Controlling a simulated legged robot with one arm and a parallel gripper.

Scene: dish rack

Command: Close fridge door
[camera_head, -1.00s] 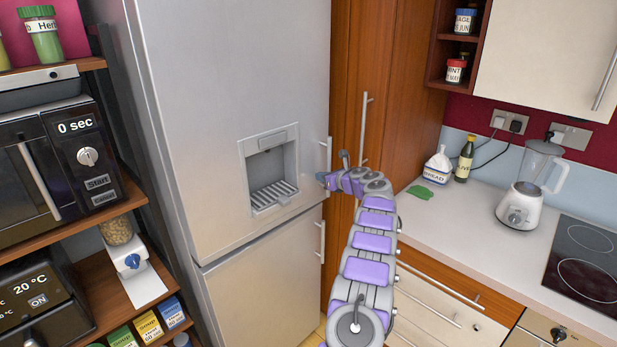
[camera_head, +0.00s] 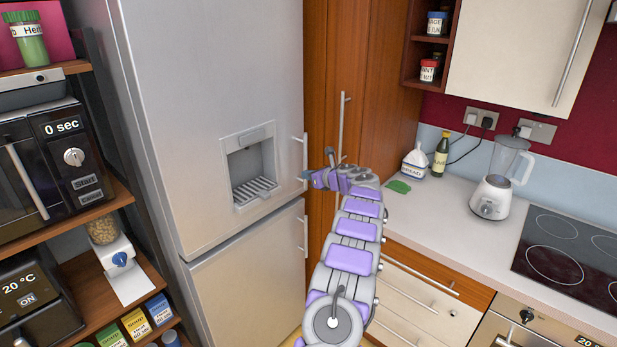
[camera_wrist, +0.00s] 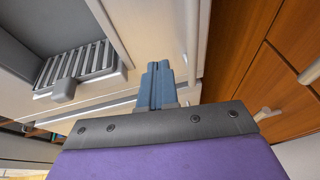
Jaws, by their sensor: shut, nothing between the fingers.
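The fridge is tall and silver, with an upper door (camera_head: 205,90) and a lower door (camera_head: 250,285). The upper door looks flush above the lower one; I cannot tell whether a small gap is left at its edge. It has a water dispenser (camera_head: 250,170) and an upright handle (camera_head: 305,158) on its right edge. My gripper (camera_head: 305,175) is shut and empty, at the handle's lower end. In the wrist view the blue-grey fingers (camera_wrist: 157,75) are together beside the pale handle (camera_wrist: 190,35), close to the door face; contact is unclear.
A wooden cupboard (camera_head: 375,80) stands right of the fridge. Left is a shelf unit with a microwave (camera_head: 50,165) and soup boxes (camera_head: 135,322). The counter (camera_head: 440,215) at right holds a blender (camera_head: 500,180), a bottle (camera_head: 441,155) and a hob (camera_head: 575,255).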

